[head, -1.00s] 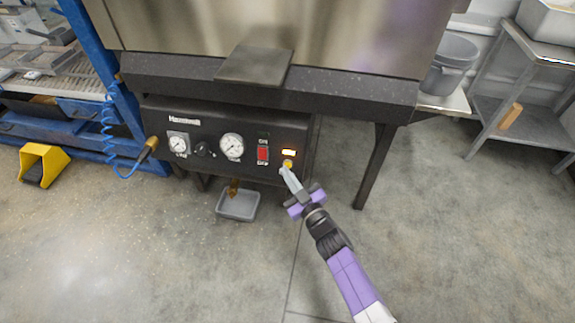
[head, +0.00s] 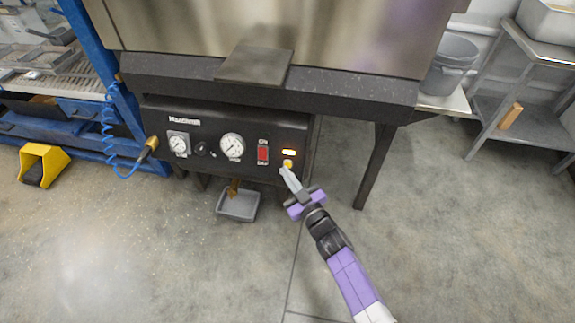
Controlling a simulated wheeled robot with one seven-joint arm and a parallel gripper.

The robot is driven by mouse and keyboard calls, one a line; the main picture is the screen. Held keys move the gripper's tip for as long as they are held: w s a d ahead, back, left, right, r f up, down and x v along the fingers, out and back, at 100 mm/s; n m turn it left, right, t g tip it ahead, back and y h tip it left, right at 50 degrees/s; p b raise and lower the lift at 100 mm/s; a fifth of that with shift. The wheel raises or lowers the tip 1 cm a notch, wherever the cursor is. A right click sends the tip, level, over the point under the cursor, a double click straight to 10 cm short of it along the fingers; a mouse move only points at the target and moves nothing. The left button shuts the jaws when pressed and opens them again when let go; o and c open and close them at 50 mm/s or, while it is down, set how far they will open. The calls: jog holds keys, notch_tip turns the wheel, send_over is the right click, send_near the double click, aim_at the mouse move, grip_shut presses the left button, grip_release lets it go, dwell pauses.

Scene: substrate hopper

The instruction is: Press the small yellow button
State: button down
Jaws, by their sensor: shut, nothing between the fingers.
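The small yellow button (head: 288,163) is at the right end of the black control panel (head: 215,165), just under a small lit amber display (head: 288,152). My gripper (head: 285,172) is shut and empty. Its fingertips are right at the lower edge of the button in the head view and cover a little of it. I cannot tell whether they touch it or whether the button is pushed in.
Left of the button are a red switch (head: 263,154) and two round gauges, one of them large (head: 232,146). A dark shelf (head: 255,65) juts out above. A grey tray (head: 238,205) sits below the panel.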

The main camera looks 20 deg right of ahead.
jog(key=shift+w+d+f, duration=0.15)
jog(key=shift+w+d, duration=0.05)
jog(key=shift+w, duration=0.15)
jog(key=shift+w+d+f, duration=0.1)
jog(key=shift+w+d, duration=0.15)
jog(key=shift+w, duration=0.05)
dwell(0.9)
dwell(0.4)
jog(key=shift+s+a+r, duration=0.25)
jog(key=shift+s+a, duration=0.2)
jog(key=shift+s, duration=0.2)
jog(key=shift+s+a+r+p, duration=0.1)
jog(key=shift+s+a+r, duration=0.15)
jog(key=shift+s+a, duration=0.3)
jog(key=shift+s+a+r+p, duration=0.15)
jog(key=shift+s+a+r, duration=0.2)
jog(key=shift+s, duration=0.35)
jog(key=shift+s+a+r+p, duration=0.1)
jog(key=shift+s+a+r, duration=0.1)
jog(key=shift+s+a, duration=0.4)
jog(key=shift+d, duration=0.1)
